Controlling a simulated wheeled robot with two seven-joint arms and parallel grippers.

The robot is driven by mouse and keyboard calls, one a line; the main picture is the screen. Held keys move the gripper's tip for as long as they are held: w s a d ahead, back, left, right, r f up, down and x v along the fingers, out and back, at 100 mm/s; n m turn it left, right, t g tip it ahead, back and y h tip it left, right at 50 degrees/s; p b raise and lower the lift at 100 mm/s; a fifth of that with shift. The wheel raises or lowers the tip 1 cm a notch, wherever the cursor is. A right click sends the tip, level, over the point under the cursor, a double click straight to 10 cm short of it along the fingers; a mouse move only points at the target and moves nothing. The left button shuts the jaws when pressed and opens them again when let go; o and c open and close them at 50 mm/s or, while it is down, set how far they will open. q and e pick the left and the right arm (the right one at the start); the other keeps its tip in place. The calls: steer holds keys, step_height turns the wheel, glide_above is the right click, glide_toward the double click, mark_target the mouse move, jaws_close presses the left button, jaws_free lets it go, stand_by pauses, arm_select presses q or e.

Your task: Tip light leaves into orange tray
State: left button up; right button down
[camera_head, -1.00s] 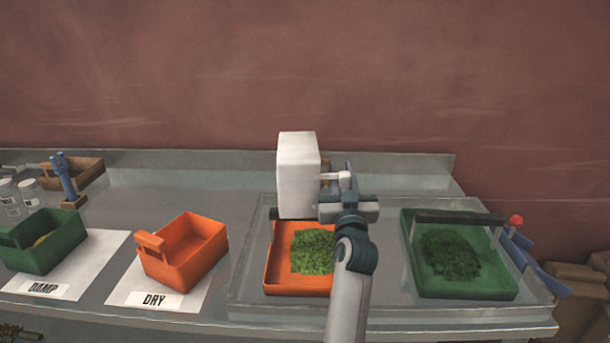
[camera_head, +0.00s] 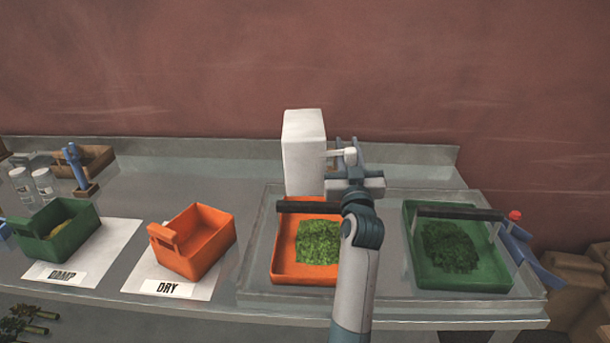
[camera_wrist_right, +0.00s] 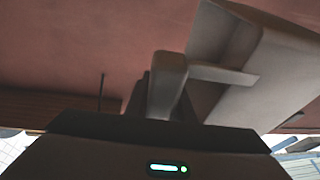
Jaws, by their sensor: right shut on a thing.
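A pale white box-shaped container (camera_head: 304,153) with a side handle is held upright at the back edge of the orange tray (camera_head: 282,272). My right gripper (camera_head: 347,157) is shut on its handle, and the container also shows tilted in the right wrist view (camera_wrist_right: 255,75). The container's opening and contents are hidden. Light green leaves (camera_head: 319,242) lie heaped in the orange tray, partly behind my right arm. My left gripper is not in view.
To the right, a green tray (camera_head: 420,272) holds darker leaves (camera_head: 450,247). To the left stand an orange bin (camera_head: 200,250) by a DRY label (camera_head: 167,288) and a green bin (camera_head: 65,240) by a DAMP label.

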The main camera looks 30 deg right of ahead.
step_height(320, 180, up, 5)
steer(key=n+y+p, duration=0.2)
steer(key=n+p, duration=0.1)
steer(key=n, duration=0.4)
steer(key=n+g+y+p, duration=0.1)
steer(key=n+y+p, duration=0.1)
steer(key=n, duration=0.4)
steer(key=n+y+p, duration=0.2)
steer(key=n+p, duration=0.1)
steer(key=n, duration=0.4)
steer(key=shift+n+g+p, duration=0.3)
steer(key=shift+p, duration=0.05)
steer(key=shift+f, duration=0.1)
